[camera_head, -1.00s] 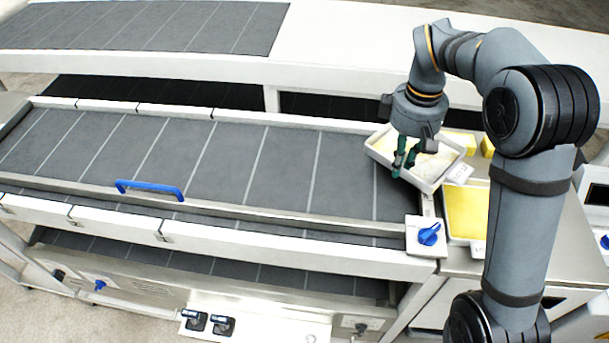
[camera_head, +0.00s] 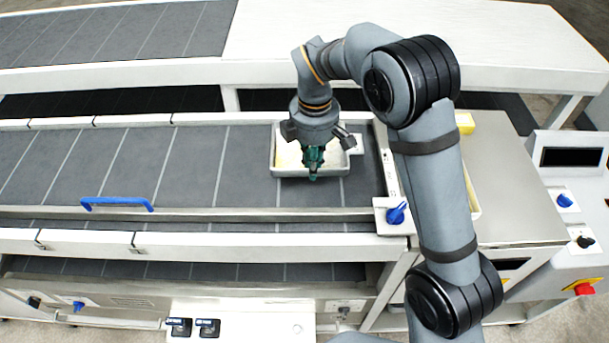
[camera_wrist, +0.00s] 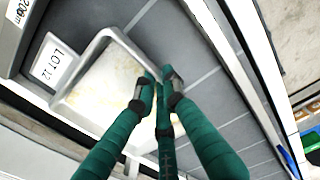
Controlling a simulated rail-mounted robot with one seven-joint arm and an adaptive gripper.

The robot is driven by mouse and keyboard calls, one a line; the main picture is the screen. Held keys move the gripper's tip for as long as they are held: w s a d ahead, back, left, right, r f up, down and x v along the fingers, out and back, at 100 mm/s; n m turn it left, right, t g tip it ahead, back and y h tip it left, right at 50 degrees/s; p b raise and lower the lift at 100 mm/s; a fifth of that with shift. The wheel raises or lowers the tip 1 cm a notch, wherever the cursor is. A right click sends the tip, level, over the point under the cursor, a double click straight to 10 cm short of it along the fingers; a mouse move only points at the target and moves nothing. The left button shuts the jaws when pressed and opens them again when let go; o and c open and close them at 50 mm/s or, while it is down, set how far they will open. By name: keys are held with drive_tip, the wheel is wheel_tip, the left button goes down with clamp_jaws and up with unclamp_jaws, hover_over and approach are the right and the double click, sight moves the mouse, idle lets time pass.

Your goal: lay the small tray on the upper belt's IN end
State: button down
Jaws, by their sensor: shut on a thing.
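The small tray (camera_head: 285,170) is a shallow white tray with a pale yellowish inside. In the head view it is over the right end of the grey upper belt (camera_head: 190,165). My gripper (camera_head: 313,176) points down at the tray's near rim, its green fingers shut on that rim. In the wrist view the fingers (camera_wrist: 160,82) meet at the edge of the tray (camera_wrist: 85,100). A white label reading LOT 12 (camera_wrist: 50,62) is at the tray's side. I cannot tell whether the tray's underside touches the belt.
A blue knob (camera_head: 396,213) on a white plate stands at the belt's near right corner. A blue handle (camera_head: 117,203) is on the front rail at left. The belt left of the tray is clear.

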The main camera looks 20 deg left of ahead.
sight(305, 175)
drive_tip(key=shift+s+a+f, duration=0.1)
drive_tip(key=shift+a+f, duration=0.15)
drive_tip(key=shift+a, duration=0.2)
drive_tip(key=shift+s+a+f, duration=0.1)
drive_tip(key=shift+a+f, duration=0.15)
drive_tip(key=shift+a, duration=0.2)
drive_tip(key=shift+f+p, duration=0.65)
drive_tip(key=shift+f, duration=1.45)
drive_tip(key=shift+f, duration=0.2)
drive_tip(key=c, duration=1.9)
unclamp_jaws()
drive_tip(key=shift+s, duration=0.1)
drive_tip(key=shift+o, duration=0.3)
drive_tip(key=shift+r, duration=0.15)
wheel_tip(305, 175, up, 12)
drive_tip(key=shift+r, duration=0.1)
